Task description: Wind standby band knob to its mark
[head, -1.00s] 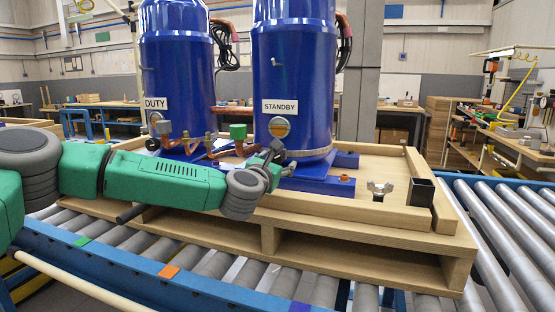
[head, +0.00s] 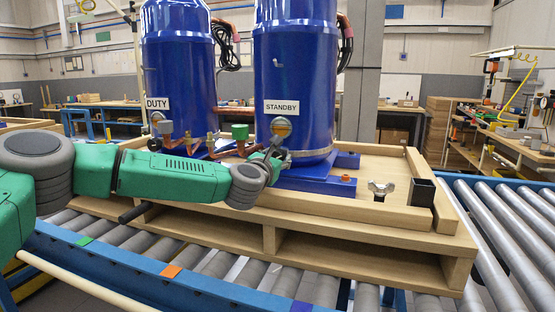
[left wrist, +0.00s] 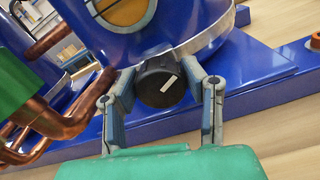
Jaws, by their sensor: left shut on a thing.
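The blue standby compressor (head: 295,70) stands upright on the pallet, with a white STANDBY label (head: 282,107). A metal band (left wrist: 205,42) runs around its lower edge. In the left wrist view, the black round knob (left wrist: 155,88) with a white pointer line sits at the band, the line tilted off the vertical. My left gripper (head: 269,157) is at the low front of the compressor, its two fingers shut on the knob from both sides. In the head view the gripper hides the knob. I cannot make out the knob's mark. My right gripper is not in view.
Copper pipes with a green block (head: 240,132) are close left of my left gripper. The DUTY compressor (head: 180,75) stands further left. A wing-nut-like part (head: 381,190) and a black square tube (head: 421,191) are on the wooden pallet (head: 345,220) at right.

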